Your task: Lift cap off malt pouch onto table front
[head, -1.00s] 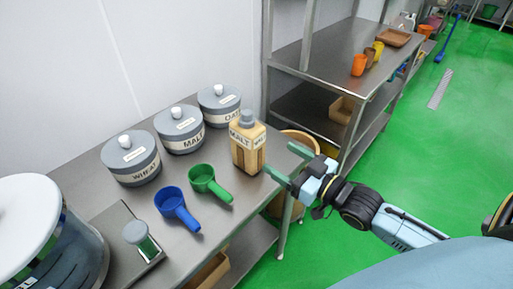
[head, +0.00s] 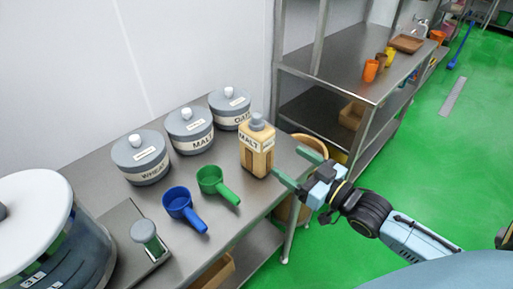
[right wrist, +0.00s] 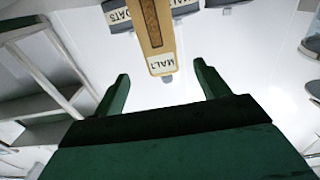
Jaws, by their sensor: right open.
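The malt pouch (head: 257,160) is a tan, boxy pack with a MALT label, standing upright at the right part of the steel table. Its grey cap (head: 257,123) sits on its top. The right wrist view shows the pouch (right wrist: 148,22) upside down, with the cap (right wrist: 167,78) at its lower end. My right gripper (head: 290,164) has green fingers, spread open and empty. It is just right of the pouch, apart from it. In the right wrist view the gripper (right wrist: 161,76) has the cap between its fingertips in the picture, but farther away. My left gripper is not in view.
Grey lidded WHEAT (head: 142,160), MALT (head: 190,132) and OATS (head: 230,107) jars stand along the wall. A blue scoop (head: 180,206) and a green scoop (head: 214,183) lie in front. A steel shelf (head: 345,65) stands behind right. The table's front edge looks clear near the pouch.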

